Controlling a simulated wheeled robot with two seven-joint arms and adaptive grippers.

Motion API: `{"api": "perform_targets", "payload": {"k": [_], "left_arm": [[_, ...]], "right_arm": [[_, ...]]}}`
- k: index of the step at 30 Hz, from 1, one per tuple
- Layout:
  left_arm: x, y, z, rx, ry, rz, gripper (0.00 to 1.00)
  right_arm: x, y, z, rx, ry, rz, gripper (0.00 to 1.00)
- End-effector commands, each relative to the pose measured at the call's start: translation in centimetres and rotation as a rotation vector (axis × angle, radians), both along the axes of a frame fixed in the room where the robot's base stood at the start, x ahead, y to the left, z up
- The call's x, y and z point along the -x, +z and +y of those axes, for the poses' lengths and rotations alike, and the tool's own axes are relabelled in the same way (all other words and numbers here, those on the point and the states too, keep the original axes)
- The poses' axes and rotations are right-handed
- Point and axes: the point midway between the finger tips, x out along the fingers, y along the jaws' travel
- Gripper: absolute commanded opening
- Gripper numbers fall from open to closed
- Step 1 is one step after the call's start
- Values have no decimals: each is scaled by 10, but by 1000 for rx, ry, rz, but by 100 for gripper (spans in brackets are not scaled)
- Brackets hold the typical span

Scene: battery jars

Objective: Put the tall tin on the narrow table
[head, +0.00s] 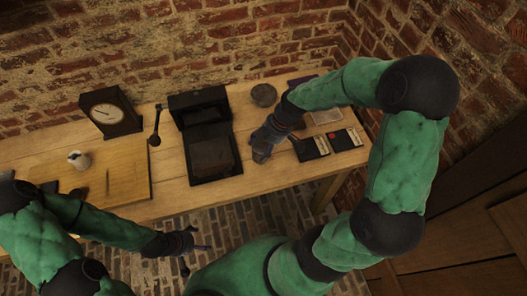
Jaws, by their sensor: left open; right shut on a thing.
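My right gripper (268,138) reaches over the right part of the long, narrow wooden table (285,185). It is shut on a small grey thing, which looks like the tall tin (261,153); the fingers cover much of it. I cannot tell whether the tin touches the tabletop. My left gripper (192,248) is open and empty, in front of the table's near edge, above the brick floor.
A black open box (210,157), a dark clock (110,112) and a round grey container (263,95) stand on the table. Black cards (346,139) lie at the right. A wooden board (125,175) with a white cup (78,160) is at the left. Brick walls stand behind.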

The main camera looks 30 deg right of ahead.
Motion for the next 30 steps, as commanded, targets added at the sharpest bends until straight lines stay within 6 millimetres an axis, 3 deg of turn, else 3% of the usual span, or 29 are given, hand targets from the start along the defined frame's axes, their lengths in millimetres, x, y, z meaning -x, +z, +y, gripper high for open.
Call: {"api": "perform_targets", "payload": {"k": [7, 17, 18, 20, 21, 30], "left_arm": [[0, -15, 0, 0, 0, 0, 78], [0, -15, 0, 0, 0, 0, 78], [0, -16, 0, 0, 0, 0, 78], [0, -15, 0, 0, 0, 0, 78], [0, -15, 0, 0, 0, 0, 78], [0, -15, 0, 0, 0, 0, 78]], "right_arm": [[0, -35, -4, -1, 0, 3, 25], [0, -36, -4, 0, -1, 0, 25], [0, -37, -3, -1, -1, 1, 66], [0, -36, -3, -1, -1, 1, 83], [0, -36, -3, -1, -1, 1, 87], [0, -36, -3, -1, -1, 1, 87]]}}
